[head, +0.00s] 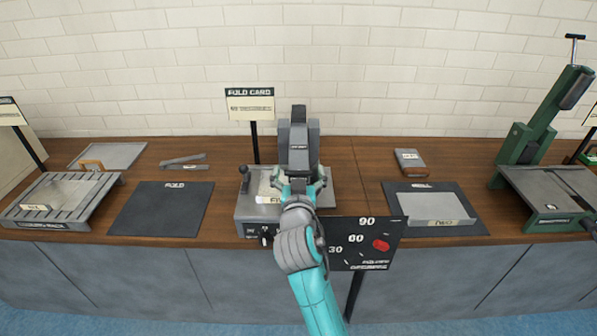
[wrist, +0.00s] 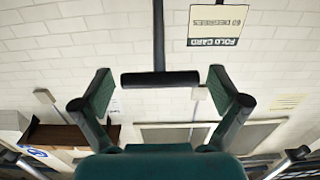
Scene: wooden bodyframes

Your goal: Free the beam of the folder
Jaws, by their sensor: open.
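The folder (head: 245,213) stands mid-counter in the head view, a grey base with a black-knobbed lever (head: 243,172) on its left. A white card (head: 266,190) shows on it, partly hidden by my arm. I cannot make out the folder's beam clearly behind my arm. In the wrist view my gripper (wrist: 160,84) is open, its two green-padded fingers wide apart. A dark horizontal bar (wrist: 160,78) on a thin post lies across the gap, with space on both sides. I cannot tell how deep between the fingers it is. My fingertips are hidden in the head view.
A black angle board (head: 345,258) marked 30, 60 and 90 with a red marker (head: 381,245) hangs at front right. The fold card sign (head: 250,105) stands behind and appears upside down in the wrist view (wrist: 218,25). Dark mats (head: 160,210) flank the folder.

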